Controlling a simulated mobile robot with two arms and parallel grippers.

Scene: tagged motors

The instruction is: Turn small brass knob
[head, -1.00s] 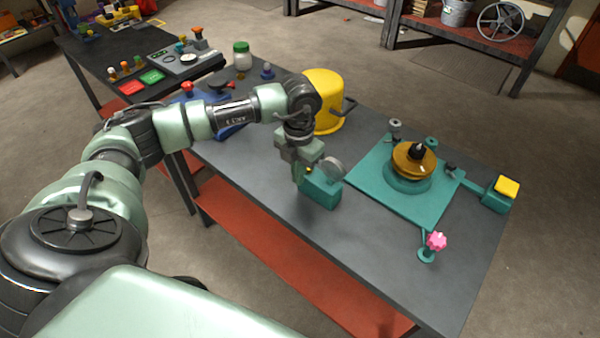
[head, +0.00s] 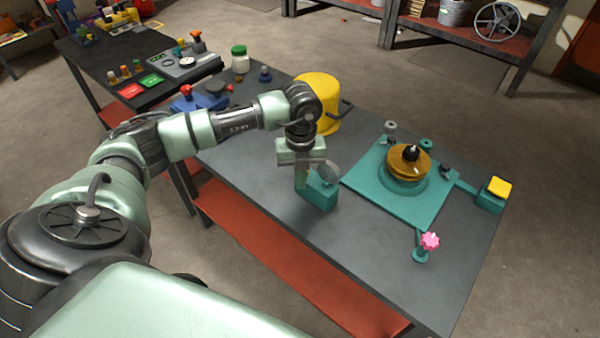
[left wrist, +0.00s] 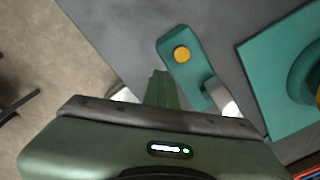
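The small brass knob (left wrist: 181,53) is a round yellow knob on one face of a teal block (head: 320,193) on the bench. In the left wrist view the teal block (left wrist: 190,65) lies beyond my fingertips, and the knob is slightly right of them. My left gripper (head: 301,190) points down beside the block's left side in the head view and hides the knob there. In the left wrist view my left gripper's green fingers (left wrist: 163,75) are together, with no clear gap and nothing between them. They look apart from the knob. My right gripper is out of view.
A teal plate (head: 420,208) with a brass disc stack (head: 405,163) is to the right, with a pink knob (head: 430,241) and a yellow button (head: 499,187). A yellow cover (head: 318,92) stands behind. The front bench strip is clear.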

